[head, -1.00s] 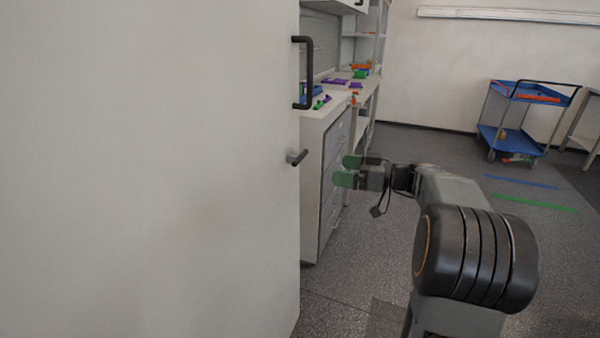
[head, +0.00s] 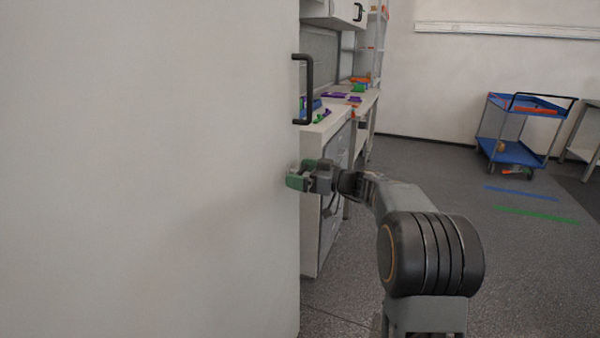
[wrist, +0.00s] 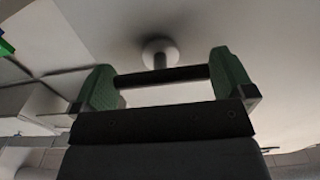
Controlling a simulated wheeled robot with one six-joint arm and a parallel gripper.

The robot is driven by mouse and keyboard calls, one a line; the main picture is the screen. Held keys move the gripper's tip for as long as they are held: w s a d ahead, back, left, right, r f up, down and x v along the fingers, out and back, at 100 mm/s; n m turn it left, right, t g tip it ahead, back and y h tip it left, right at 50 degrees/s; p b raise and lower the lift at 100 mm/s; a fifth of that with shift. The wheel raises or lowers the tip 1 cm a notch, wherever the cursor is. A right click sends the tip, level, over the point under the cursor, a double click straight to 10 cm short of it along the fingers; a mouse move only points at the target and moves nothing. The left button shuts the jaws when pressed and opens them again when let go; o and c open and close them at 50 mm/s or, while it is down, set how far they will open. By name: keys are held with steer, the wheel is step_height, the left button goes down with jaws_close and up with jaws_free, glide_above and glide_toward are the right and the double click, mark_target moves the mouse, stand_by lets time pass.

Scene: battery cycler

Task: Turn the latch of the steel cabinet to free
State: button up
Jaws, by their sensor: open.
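The steel cabinet (head: 150,180) shows as a large pale door filling the left of the head view. Its latch (wrist: 160,77) is a dark bar on a short stem with a round base, seen in the wrist view. My gripper (head: 298,178) is at the door's right edge. In the wrist view my gripper (wrist: 167,80) is open, its green fingertips at either end of the latch bar, which spans most of the gap between them. I cannot tell whether either fingertip touches it. In the head view the gripper hides the latch.
A dark pull handle (head: 308,90) stands on the door above my gripper. Behind is a drawer bench (head: 312,210) with purple and green items. A blue trolley (head: 515,153) stands at the back right. The floor (head: 540,270) to the right is clear.

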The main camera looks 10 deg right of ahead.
steer(key=shift+w+a, duration=0.15)
steer(key=shift+a, duration=0.05)
steer(key=shift+c, duration=0.3)
steer(key=c, duration=0.5)
